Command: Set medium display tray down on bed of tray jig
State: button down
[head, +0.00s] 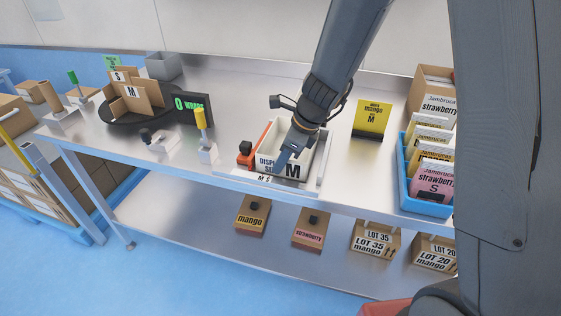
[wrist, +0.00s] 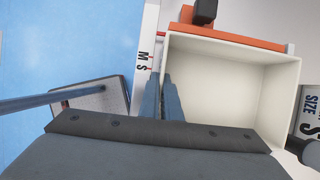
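The medium display tray (head: 293,170), an open white box marked M, is at the tray jig (head: 323,172) near the table's front edge. The tray also shows in the wrist view (wrist: 230,85), empty inside. My gripper (head: 281,164) is at its front wall; in the wrist view the two fingers (wrist: 159,98) are close together with the tray's wall between them. The jig has an orange bar (wrist: 225,36) with a black knob along one side of the tray. The tray hides most of the jig's bed, so I cannot tell whether it rests there or hovers slightly.
A blue bin (head: 426,203) of snack pouches stands at right, near a yellow mango M card (head: 370,118). A yellow-handled tool (head: 203,138) stands left of the jig. A dark round stand (head: 128,112) with cardboard pieces is farther left. Boxes sit on the lower shelf.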

jog(key=shift+f, duration=0.1)
dwell(0.3)
jog(key=c, duration=1.9)
grip_release()
jog(key=v, duration=0.7)
jog(key=shift+d+r, duration=0.15)
jog(key=shift+r, duration=0.25)
jog(key=s+d+n+h, duration=0.1)
jog(key=s+d+n, duration=0.3)
jog(key=n, duration=0.3)
jog(key=s+d+f+n+h, duration=0.1)
jog(key=s+d+n+h, duration=0.1)
jog(key=s+d+n, duration=0.2)
jog(key=s+d+n+h, duration=0.1)
jog(key=s+d+n, duration=0.4)
jog(key=n, duration=0.6)
jog(key=shift+s+f, duration=0.25)
jog(key=shift+s, duration=0.5)
